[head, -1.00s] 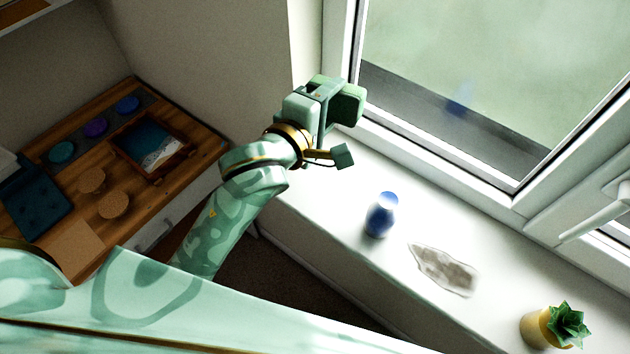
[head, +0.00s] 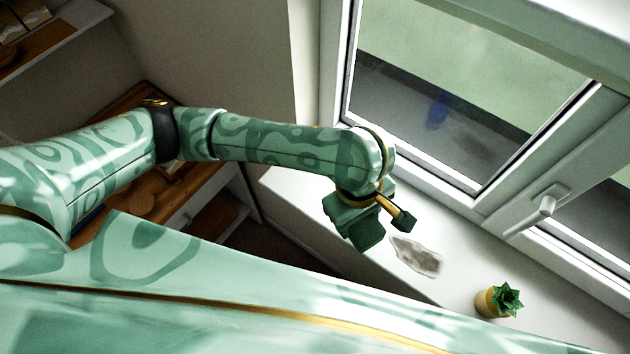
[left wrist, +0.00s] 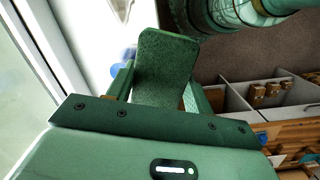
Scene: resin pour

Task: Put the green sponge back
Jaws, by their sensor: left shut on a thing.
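The green sponge (left wrist: 165,62) is a dark green speckled block standing out between the two fingers of my left gripper (left wrist: 158,92) in the left wrist view. My left gripper (head: 352,208) is shut on it. In the head view the sponge (head: 363,232) shows at the lower end of the gripper, over the white window sill (head: 455,268), left of a grey-brown patch. Whether the sponge touches the sill is unclear. My right gripper is not in view.
A grey-brown flat patch (head: 416,257) and a potted succulent (head: 497,301) are on the sill. A blue and white object (left wrist: 129,54) shows beside the gripper in the wrist view; my gripper hides it in the head view. The window (head: 465,100) stands behind.

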